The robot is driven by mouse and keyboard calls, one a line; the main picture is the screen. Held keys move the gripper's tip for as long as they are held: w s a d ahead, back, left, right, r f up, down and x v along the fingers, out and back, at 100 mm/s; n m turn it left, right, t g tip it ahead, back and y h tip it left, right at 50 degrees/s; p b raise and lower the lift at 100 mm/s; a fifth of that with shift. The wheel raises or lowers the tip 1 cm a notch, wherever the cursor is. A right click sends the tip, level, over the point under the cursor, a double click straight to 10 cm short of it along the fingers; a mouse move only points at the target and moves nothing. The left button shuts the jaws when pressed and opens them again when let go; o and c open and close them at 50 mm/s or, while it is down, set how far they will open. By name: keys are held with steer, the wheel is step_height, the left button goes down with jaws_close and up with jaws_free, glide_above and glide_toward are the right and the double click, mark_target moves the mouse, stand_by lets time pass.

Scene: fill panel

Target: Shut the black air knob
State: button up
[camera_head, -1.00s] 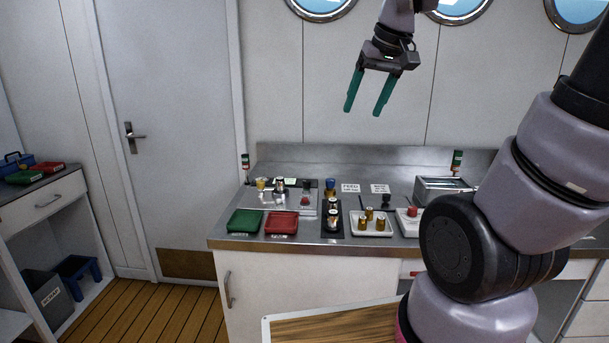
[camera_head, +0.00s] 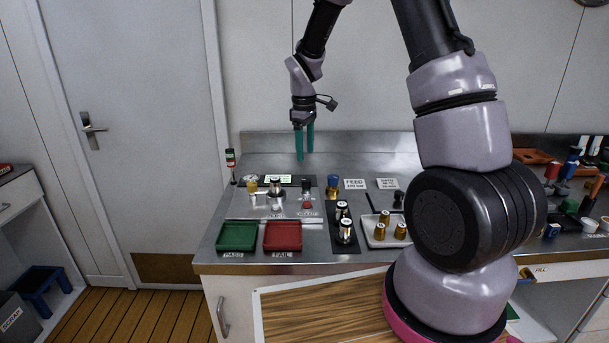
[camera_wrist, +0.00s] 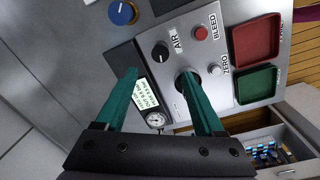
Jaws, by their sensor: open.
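The black air knob (camera_wrist: 160,51) sits on the grey panel beside the word AIR in the wrist view. It is round, and its exact turn is hard to read. In the head view a small dark knob (camera_head: 307,182) shows at the back right of the panel (camera_head: 240,207). My gripper (camera_head: 305,157) points down above the back of the panel, fingers apart and empty. In the wrist view my green fingertips (camera_wrist: 158,75) lie either side of the space just below the knob, with no contact seen. The right finger covers part of the panel.
A red BLEED button (camera_wrist: 200,33), a ZERO button (camera_wrist: 214,69), a lit display (camera_wrist: 147,94) and a gauge (camera_wrist: 155,119) surround the knob. A blue knob (camera_head: 333,181) stands to the right. Green (camera_head: 237,249) and red (camera_head: 283,249) trays lie in front.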

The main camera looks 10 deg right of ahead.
mark_target(306, 180)
steer(key=f, duration=0.9)
steer(key=shift+w+d+f, duration=0.15)
steer(key=shift+d+f, duration=0.05)
steer(key=shift+f, duration=0.2)
jaws_close()
